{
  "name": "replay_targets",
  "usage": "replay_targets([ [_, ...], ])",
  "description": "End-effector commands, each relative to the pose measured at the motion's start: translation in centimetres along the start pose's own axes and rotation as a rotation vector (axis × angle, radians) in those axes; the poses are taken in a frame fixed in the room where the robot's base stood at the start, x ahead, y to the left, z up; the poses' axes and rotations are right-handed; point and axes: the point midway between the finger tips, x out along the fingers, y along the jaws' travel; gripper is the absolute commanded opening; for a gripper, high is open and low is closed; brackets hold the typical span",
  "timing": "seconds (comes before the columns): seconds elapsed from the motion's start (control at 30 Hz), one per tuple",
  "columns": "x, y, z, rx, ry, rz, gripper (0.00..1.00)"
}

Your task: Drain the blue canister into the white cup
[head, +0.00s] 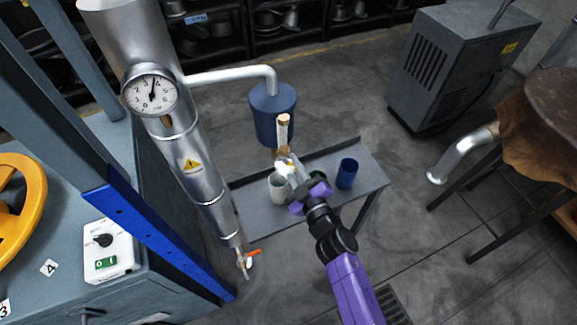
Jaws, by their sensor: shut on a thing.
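The blue canister (272,100) hangs under the end of a bent grey pipe above a small grey table. A pale upright handle with a brown top (283,130) stands in front of the canister's lower part. My gripper (284,160) is at the lower end of this handle and is shut on it, though the contact is small and partly hidden. The white cup (276,190) stands upright on the table, just left of and below my gripper. My gripper hides part of its right side. I cannot see any liquid.
A blue cup (347,173) stands right on the grey table (252,212). A green item (317,175) is partly hidden behind my gripper. A metal column with a gauge (152,93) and an orange-handled tap (248,254) stands left.

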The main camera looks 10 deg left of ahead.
Motion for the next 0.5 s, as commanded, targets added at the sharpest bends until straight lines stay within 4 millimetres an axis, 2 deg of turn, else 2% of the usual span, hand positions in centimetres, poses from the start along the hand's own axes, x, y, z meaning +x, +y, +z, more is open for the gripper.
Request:
replay_targets([
  [0.5, -0.1, 2.2, -0.6, -0.489, -0.001, -0.001, 0.0],
])
